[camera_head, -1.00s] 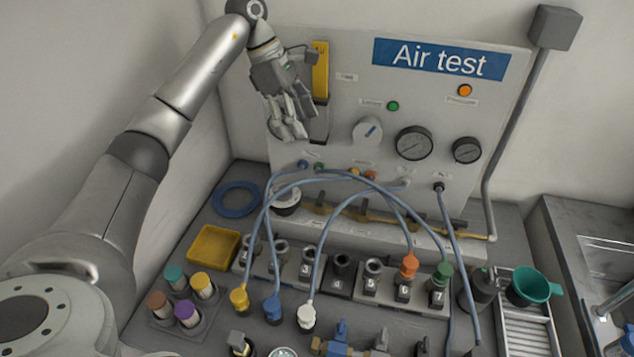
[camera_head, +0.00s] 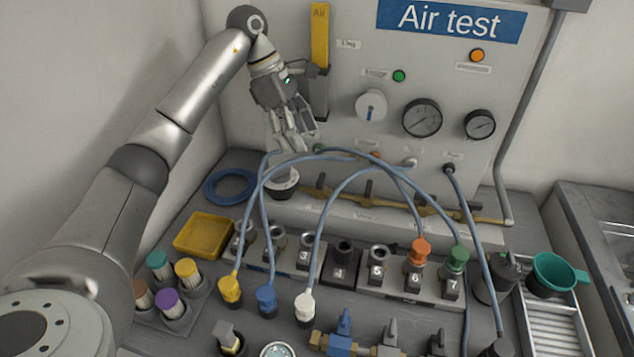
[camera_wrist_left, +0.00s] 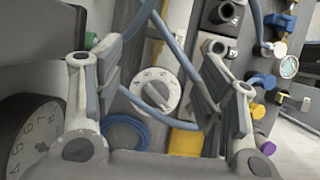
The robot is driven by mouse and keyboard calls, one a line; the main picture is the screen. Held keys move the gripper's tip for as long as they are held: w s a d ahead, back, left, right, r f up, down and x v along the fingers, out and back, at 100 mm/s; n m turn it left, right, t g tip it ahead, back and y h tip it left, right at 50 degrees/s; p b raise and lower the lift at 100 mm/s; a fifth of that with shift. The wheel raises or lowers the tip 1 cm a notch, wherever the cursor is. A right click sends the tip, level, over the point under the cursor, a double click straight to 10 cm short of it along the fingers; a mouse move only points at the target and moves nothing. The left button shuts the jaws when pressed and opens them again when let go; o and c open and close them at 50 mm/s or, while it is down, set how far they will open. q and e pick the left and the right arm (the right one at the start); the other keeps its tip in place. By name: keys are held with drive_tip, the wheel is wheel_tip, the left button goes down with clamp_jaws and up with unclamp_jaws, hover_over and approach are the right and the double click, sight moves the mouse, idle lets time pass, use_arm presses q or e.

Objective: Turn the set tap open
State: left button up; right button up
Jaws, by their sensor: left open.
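My left gripper (camera_head: 292,147) is open and empty, pointing down in front of the left of the panel, above a round white dial knob (camera_head: 283,178). In the left wrist view this knob (camera_wrist_left: 157,90), with numbers on its face, shows between the spread fingers (camera_wrist_left: 160,95), apart from them. A brass pipe (camera_head: 345,199) with dark levers runs along the panel's foot. A blue-handled tap (camera_head: 343,323) sits on brass fittings at the front. The labels are too small to read, so I cannot tell which is the set tap. My right gripper is out of view.
Blue hoses (camera_head: 345,154) arch across the bench below my gripper. The panel (camera_head: 445,80) carries gauges and a white knob (camera_head: 371,105). A blue ring (camera_head: 228,185) and yellow tray (camera_head: 203,236) lie left; numbered sockets stand in front.

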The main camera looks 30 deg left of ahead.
sight(319, 178)
use_arm(q)
drive_tip(key=p+x, duration=0.1)
drive_tip(key=x, duration=0.8)
drive_tip(key=shift+d+f, duration=0.2)
drive_tip(key=shift+f, duration=0.1)
drive_tip(key=shift+w+d+f, duration=0.1)
drive_tip(key=shift+d+f, duration=0.1)
drive_tip(key=shift+f, duration=0.3)
drive_tip(key=shift+c, duration=0.8)
drive_tip(key=c, duration=0.9)
drive_tip(key=shift+o, duration=0.2)
